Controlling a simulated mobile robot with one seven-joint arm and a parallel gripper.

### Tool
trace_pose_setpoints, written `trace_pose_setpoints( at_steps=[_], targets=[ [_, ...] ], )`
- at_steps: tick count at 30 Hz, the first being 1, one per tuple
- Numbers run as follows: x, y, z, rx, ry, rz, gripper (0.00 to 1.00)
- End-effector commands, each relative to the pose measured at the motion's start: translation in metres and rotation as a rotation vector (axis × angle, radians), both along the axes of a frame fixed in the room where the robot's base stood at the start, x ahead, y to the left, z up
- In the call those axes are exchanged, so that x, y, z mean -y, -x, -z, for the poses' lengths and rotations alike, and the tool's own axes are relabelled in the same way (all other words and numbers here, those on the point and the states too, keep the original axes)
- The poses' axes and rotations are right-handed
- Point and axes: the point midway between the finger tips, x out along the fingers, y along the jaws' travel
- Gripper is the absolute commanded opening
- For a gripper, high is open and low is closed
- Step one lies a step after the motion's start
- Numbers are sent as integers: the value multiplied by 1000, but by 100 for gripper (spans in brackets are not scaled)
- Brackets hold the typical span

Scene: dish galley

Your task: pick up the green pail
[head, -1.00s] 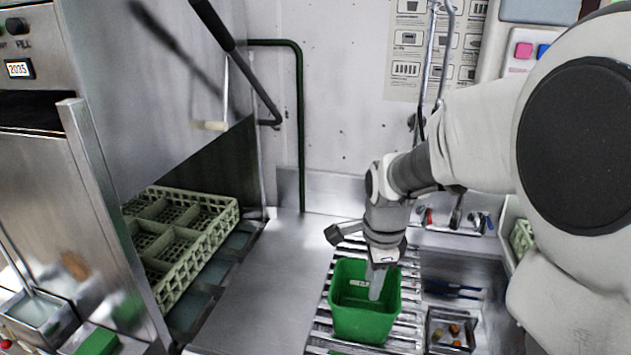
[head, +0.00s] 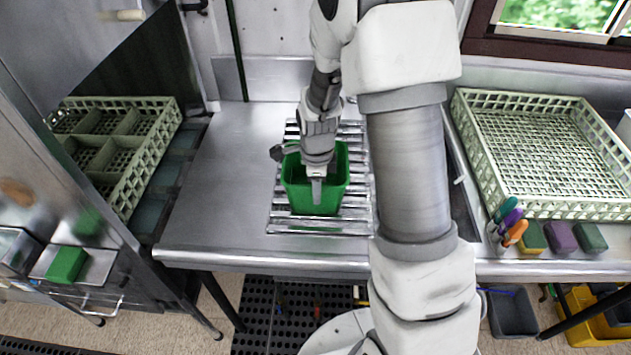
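The green pail (head: 315,198) stands upright on a slatted metal rack on the steel counter, in the middle of the head view. My gripper (head: 316,190) points down at the pail, and its finger end shows against the pail's opening. The arm hides part of the pail's far rim. I see the fingers nearly edge-on, so I cannot tell whether they are apart or closed on the pail's wall.
The slatted rack (head: 345,224) lies under the pail. A pale green dish rack (head: 560,205) stands on the right, with coloured sponges (head: 562,238) and brushes (head: 508,225) in front. Another divided rack (head: 128,180) is at left. The counter left of the pail (head: 215,190) is clear.

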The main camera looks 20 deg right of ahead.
Motion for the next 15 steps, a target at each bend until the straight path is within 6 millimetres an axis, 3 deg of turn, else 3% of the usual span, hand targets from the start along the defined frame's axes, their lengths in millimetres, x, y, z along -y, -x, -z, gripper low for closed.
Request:
trace_pose_setpoints(
  at_steps=[8, 15],
  targets=[
    [0, -2, 16, -2, -1, -1, 39],
    [0, -6, 45, -3, -1, -1, 39]
  ],
)
